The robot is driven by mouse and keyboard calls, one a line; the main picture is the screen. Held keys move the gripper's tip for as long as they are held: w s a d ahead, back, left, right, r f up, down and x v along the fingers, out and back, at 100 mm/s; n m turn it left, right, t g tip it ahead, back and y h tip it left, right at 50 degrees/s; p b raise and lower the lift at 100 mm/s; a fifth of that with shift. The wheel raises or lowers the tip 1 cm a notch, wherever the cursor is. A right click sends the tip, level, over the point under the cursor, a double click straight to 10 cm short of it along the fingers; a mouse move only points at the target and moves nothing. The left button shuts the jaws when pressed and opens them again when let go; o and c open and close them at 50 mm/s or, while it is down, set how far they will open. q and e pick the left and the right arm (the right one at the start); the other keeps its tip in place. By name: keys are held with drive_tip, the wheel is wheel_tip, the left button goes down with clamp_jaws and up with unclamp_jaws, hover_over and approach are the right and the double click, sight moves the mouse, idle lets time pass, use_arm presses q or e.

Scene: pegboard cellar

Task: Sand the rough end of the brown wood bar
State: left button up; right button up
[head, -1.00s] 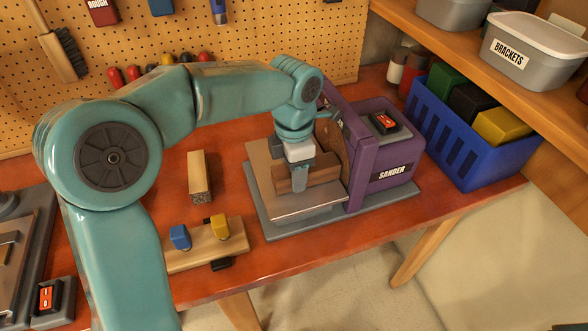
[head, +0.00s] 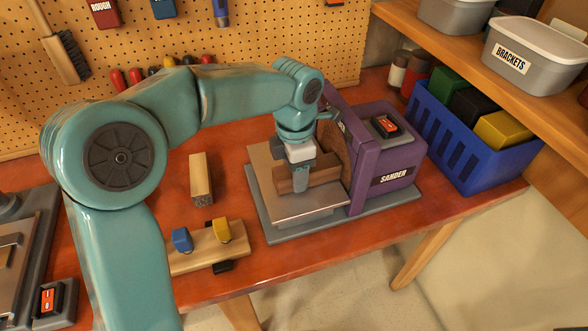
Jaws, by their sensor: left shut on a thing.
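My left gripper (head: 301,172) is shut on the brown wood bar (head: 322,172) over the sander's metal table (head: 290,208). The bar lies roughly level, with its right end at or very near the brown sanding disc (head: 334,150). I cannot tell whether that end touches the disc. The purple sander (head: 387,160) stands on a grey base, with a red switch (head: 386,125) on top. My left arm hides part of the disc's upper area. My right gripper is not in view.
A pale wood block (head: 201,176) lies left of the sander. A board with blue and yellow clamps (head: 205,250) lies at the bench's front edge. A blue crate (head: 470,145) with coloured boxes stands to the right. Another machine with a red switch (head: 48,298) stands at the left.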

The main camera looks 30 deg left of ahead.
sight(277, 173)
use_arm(q)
drive_tip(key=shift+s+d+f, duration=0.1)
drive_tip(key=shift+s+d, duration=0.35)
idle(0.4)
drive_tip(key=shift+w+a, duration=0.45)
drive_tip(key=shift+a, duration=0.05)
idle(2.8)
drive_tip(key=shift+s+a, duration=0.4)
drive_tip(key=shift+a, duration=0.05)
drive_tip(key=shift+s+a+b, duration=0.6)
drive_tip(key=shift+s+a, duration=0.2)
drive_tip(key=shift+s, duration=0.25)
wheel_tip(277, 173, up, 9)
drive_tip(key=p, duration=0.7)
drive_tip(key=shift+r+p, duration=0.2)
drive_tip(key=shift+p, duration=0.15)
drive_tip(key=shift+f, duration=0.1)
